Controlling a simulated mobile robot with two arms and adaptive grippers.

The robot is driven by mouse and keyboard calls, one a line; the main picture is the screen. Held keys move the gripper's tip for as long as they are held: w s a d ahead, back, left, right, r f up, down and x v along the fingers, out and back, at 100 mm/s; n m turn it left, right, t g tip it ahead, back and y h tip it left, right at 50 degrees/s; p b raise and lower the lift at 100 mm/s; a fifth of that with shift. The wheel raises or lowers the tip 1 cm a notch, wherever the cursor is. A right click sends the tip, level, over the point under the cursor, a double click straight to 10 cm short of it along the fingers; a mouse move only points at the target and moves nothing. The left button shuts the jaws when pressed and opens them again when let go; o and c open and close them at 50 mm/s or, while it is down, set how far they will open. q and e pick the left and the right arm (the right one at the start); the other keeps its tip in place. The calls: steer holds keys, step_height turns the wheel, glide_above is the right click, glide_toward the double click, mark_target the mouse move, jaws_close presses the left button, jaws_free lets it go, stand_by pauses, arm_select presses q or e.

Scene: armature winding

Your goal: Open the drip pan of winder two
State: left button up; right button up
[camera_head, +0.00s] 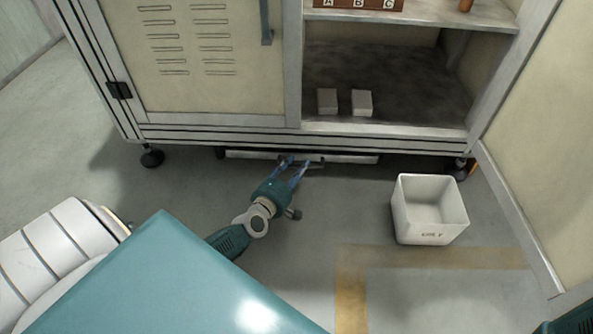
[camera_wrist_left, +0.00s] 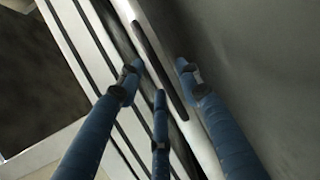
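The drip pan (camera_head: 355,159) shows as a low, light grey front edge under the cabinet, close to the floor. It looks shut or nearly so; how far it sits out is hard to tell. A small handle-like piece shows at its middle, partly hidden by my fingers. My left gripper (camera_head: 297,163) reaches it from the front, its blue fingers spread apart. In the left wrist view, the open fingers (camera_wrist_left: 156,75) are on either side of a dark, narrow strip (camera_wrist_left: 160,65) along the pan front. Contact cannot be told. My right gripper is not in view.
The cabinet has a closed louvred door (camera_head: 215,60) at left and an open shelf bay with two small pale blocks (camera_head: 345,102). A white bin (camera_head: 430,222) stands on the floor at right. An open door panel (camera_head: 545,130) bounds the right. Floor before the pan is clear.

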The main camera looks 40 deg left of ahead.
arm_select(q)
steer(key=shift+w, duration=0.1)
jaws_close()
